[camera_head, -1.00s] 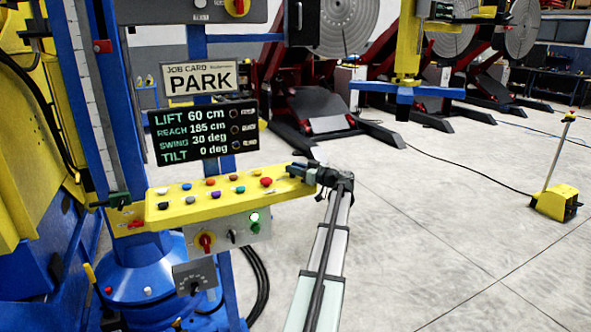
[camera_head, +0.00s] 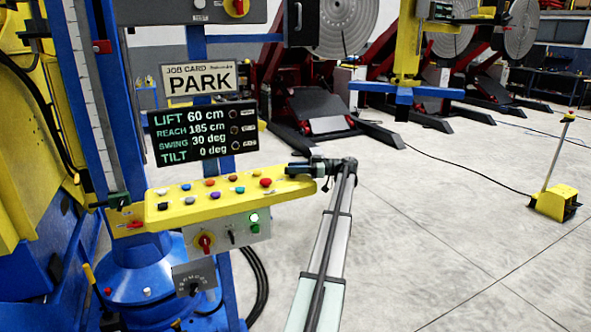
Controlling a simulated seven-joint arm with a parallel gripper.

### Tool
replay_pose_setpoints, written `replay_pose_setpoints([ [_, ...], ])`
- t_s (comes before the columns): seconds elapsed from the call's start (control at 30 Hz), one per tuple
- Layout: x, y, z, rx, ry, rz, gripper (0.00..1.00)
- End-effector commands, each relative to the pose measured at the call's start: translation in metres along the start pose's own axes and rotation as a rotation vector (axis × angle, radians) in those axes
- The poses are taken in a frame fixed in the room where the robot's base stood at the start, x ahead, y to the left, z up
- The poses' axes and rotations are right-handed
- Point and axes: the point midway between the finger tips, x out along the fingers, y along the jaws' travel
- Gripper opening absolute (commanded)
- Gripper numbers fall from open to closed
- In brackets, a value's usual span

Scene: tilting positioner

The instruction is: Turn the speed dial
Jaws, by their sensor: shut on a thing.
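The speed dial is most likely the black knob (camera_head: 194,289) on a grey scale plate (camera_head: 207,271), low on the blue stand; its markings are too small to read. My gripper (camera_head: 290,171) is at the right end of the yellow button console, well above and to the right of that knob. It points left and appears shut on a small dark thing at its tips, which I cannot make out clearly. My gripper does not touch the knob.
The yellow console (camera_head: 160,217) carries several coloured buttons. A display (camera_head: 203,130) and a PARK card (camera_head: 199,78) stand above.

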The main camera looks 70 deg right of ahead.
Motion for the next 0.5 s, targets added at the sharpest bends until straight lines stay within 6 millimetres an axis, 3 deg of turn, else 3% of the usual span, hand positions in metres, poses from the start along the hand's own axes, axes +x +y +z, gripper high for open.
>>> replay_pose_setpoints([
  [0.5, 0.0000, 0.0031, -0.0003, -0.001, 0.000, -0.168, 0.00],
])
